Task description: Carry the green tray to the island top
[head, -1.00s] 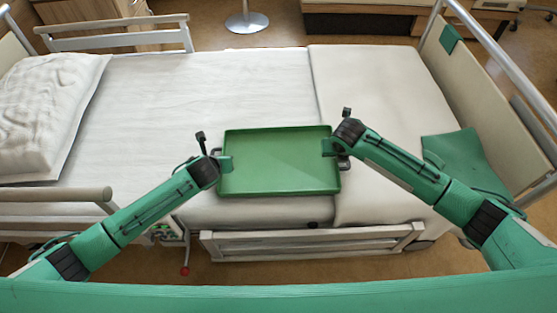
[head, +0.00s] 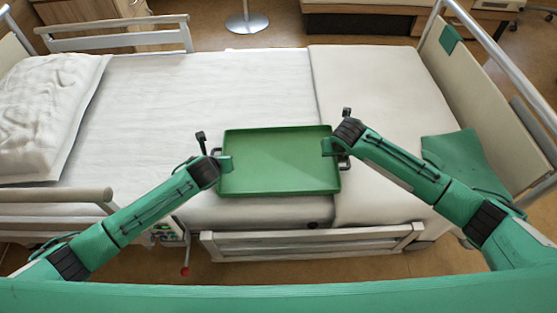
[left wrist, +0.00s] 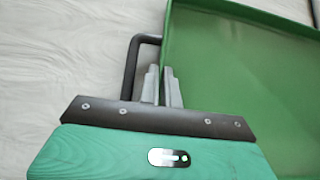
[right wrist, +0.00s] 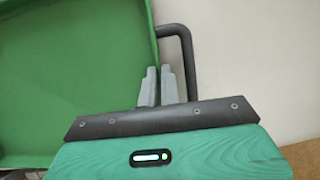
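The green tray (head: 280,175) is level and empty over the near part of the bed. I cannot tell whether it rests on the sheet or is slightly above it. My left gripper (head: 227,163) is at its left side; in the left wrist view the fingers (left wrist: 161,72) straddle the tray's side wall, inside the dark handle (left wrist: 130,70). My right gripper (head: 328,147) is at its right side; in the right wrist view its fingers (right wrist: 159,72) straddle that wall beside the other handle (right wrist: 189,65). Both look shut on the tray. No island top is identifiable.
The white bed (head: 210,90) fills the middle, with a pillow (head: 45,105) at left. A low side rail (head: 315,243) runs along the near edge, and a footboard (head: 480,85) stands at right. A green cloth-like piece (head: 460,160) lies by my right arm.

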